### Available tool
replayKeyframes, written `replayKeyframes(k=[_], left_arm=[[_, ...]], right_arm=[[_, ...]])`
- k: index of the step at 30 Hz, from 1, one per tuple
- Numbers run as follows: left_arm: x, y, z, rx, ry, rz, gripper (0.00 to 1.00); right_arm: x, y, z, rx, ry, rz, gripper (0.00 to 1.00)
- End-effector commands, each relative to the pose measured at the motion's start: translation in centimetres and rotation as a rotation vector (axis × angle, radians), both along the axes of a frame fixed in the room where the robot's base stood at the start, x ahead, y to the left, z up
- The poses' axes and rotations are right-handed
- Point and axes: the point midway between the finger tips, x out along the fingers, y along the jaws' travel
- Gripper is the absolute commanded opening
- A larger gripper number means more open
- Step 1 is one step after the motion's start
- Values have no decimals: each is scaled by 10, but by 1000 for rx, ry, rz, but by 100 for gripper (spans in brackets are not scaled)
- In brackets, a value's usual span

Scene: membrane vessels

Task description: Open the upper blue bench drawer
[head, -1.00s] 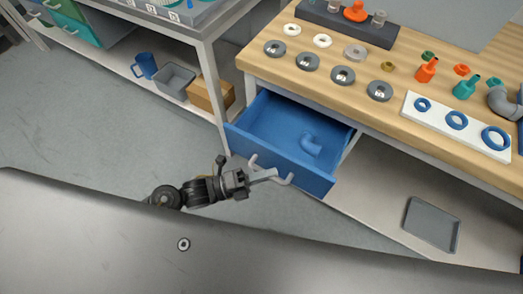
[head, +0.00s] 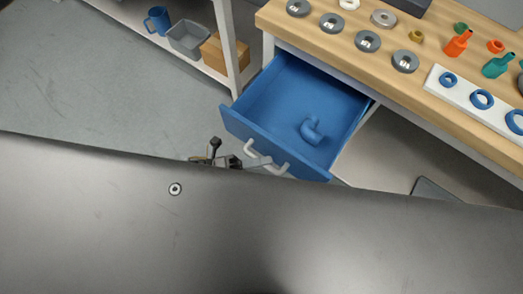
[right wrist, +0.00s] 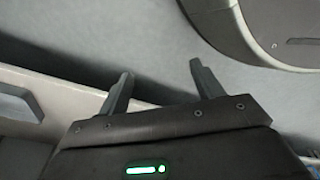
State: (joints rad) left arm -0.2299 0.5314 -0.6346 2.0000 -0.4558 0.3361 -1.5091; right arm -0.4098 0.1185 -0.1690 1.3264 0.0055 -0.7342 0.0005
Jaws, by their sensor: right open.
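The blue bench drawer (head: 270,140) stands well out from under the wooden bench top in the head view. A blue elbow-shaped pipe piece (head: 311,130) lies inside it. Its pale handle (head: 266,158) is on the front panel.
The bench top (head: 345,60) carries grey discs, coloured fittings and a white board (head: 460,92) with blue rings. A lower shelf at left holds a blue mug (head: 158,20), a grey bin (head: 188,40) and a cardboard box (head: 222,55). A grey tray (head: 433,190) is partly hidden at right.

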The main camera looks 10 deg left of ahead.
Motion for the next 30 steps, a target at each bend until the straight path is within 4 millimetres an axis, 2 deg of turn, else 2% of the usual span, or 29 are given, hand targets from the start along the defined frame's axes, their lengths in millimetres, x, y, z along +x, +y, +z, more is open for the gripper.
replayKeyframes(k=[1, 4, 12, 16, 21, 30], left_arm=[[0, 0, 0, 1, 0, 1, 20], [0, 0, 0, 1, 0, 1, 34], [0, 0, 0, 0, 0, 1, 34], [-2, 8, -2, 2, 1, 1, 34], [-12, 36, -8, 4, 3, -1, 34], [-29, 87, -15, 3, 3, 0, 34]], right_arm=[[0, 0, 0, 0, 0, 0, 66], [0, 0, 0, 0, 0, 0, 66], [0, 0, 0, 0, -1, 0, 66], [1, 0, -1, -2, 2, 1, 66], [15, 5, 12, 5, -15, 0, 66], [28, 13, 31, 15, -27, -5, 66]])
